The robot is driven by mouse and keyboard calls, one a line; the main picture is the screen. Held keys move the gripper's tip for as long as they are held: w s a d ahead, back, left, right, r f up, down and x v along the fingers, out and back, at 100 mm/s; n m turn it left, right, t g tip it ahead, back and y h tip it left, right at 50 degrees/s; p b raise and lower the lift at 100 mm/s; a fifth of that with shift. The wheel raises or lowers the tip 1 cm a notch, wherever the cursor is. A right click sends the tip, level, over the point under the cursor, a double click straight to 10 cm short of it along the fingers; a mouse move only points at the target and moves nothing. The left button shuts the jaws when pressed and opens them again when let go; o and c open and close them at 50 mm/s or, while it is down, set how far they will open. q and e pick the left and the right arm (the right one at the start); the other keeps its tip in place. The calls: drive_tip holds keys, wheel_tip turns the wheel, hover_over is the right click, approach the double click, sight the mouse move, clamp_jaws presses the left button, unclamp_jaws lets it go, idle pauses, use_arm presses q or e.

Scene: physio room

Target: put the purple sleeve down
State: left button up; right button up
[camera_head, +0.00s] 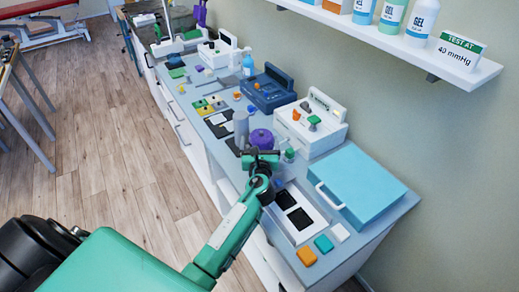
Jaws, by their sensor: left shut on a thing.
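My left gripper (262,155) reaches over the counter from the lower left. It is shut on the purple sleeve (261,138), a rounded purple piece showing just beyond the black fingers. The fingers hide its near side, and I cannot tell whether it touches the counter. A grey upright cylinder (241,124) stands close to its left. My right gripper is not in view.
The counter holds a white device (310,122), a dark blue device (267,91), a light blue lidded box (362,184) and a white tray with black pads (298,214). Orange, teal and white blocks lie at the near end. A shelf with gel bottles (422,20) hangs above.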

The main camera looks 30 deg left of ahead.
use_arm(q)
wheel_tip(320, 180, down, 2)
drive_tip(key=shift+f, duration=0.15)
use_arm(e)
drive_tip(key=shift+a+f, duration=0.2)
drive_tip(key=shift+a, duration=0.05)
use_arm(q)
drive_tip(key=shift+f, duration=0.1)
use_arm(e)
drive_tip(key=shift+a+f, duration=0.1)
use_arm(q)
drive_tip(key=o, duration=1)
drive_tip(key=shift+f, duration=0.1)
drive_tip(key=shift+o, duration=0.2)
drive_tip(key=b+v, duration=0.2)
drive_tip(key=v, duration=0.9)
drive_tip(key=shift+s+d, duration=0.2)
drive_tip(key=shift+s, duration=0.25)
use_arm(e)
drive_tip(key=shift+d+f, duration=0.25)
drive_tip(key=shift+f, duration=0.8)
